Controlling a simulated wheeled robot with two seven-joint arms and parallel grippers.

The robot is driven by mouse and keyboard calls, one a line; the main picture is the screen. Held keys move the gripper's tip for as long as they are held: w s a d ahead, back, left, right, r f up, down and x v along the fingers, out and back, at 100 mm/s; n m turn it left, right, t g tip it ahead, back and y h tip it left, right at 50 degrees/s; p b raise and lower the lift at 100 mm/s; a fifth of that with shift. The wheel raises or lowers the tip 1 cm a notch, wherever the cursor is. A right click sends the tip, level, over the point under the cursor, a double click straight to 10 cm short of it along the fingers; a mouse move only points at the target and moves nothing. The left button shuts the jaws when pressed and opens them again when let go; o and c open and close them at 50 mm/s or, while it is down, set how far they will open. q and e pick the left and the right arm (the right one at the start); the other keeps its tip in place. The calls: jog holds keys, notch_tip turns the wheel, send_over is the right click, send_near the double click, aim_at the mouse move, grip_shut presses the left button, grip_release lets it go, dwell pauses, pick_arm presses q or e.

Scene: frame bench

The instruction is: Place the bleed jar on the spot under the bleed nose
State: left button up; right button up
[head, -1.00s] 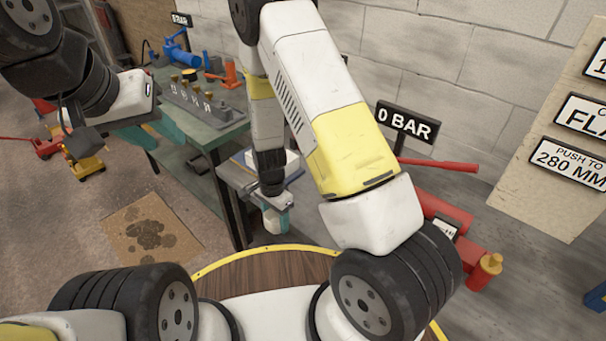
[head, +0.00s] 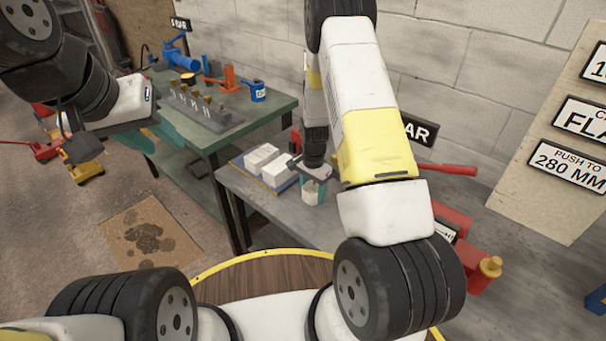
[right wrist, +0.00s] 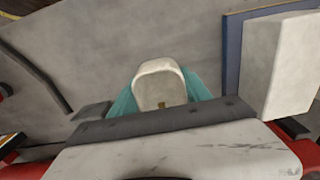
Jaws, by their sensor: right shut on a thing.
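My right gripper (head: 314,176) is shut on a small pale jar (head: 312,192), which I take to be the bleed jar, and holds it over or on the low grey table (head: 255,200). In the right wrist view the jar's whitish rounded top (right wrist: 160,84) sits between teal fingers. I cannot tell whether its base touches the table. My left gripper (head: 168,128) hangs before the green bench, its teal fingers partly merging with it. A dark block (head: 205,112) with several brass fittings stands on the bench. I cannot make out the bleed nose or the marked spot.
White blocks (head: 275,170) on a blue-edged tray (head: 240,164) stand left of the jar. A blue can (head: 258,92) is on the green bench. A red device (head: 452,215) with a long handle is right of my right arm.

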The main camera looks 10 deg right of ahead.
jog(key=shift+s+a+f, duration=0.1)
jog(key=shift+a+f, duration=0.1)
jog(key=shift+f, duration=0.2)
jog(key=o, duration=1.4)
jog(key=shift+r, duration=0.1)
jog(key=s+r+n+t+y, duration=0.1)
jog(key=s+r+n+t, duration=0.15)
jog(key=r, duration=2.15)
jog(key=s+r+n+t, duration=0.1)
jog(key=s+r+n, duration=0.1)
jog(key=s+r, duration=0.4)
jog(key=s+a+r+n+t, duration=0.1)
jog(key=s+r+n, duration=0.2)
jog(key=s+r, duration=0.3)
jog(key=s+a+r+n+t+y, duration=0.1)
jog(key=s+r+n, duration=0.2)
jog(key=s, duration=0.6)
jog(key=shift+s+a+r+n+t, duration=0.1)
jog(key=shift+s+r+n+t, duration=0.1)
jog(key=shift+r, duration=0.5)
jog(key=shift+s+r+n+t, duration=0.1)
jog(key=shift+s+r+t, duration=0.1)
jog(key=shift+r, duration=0.5)
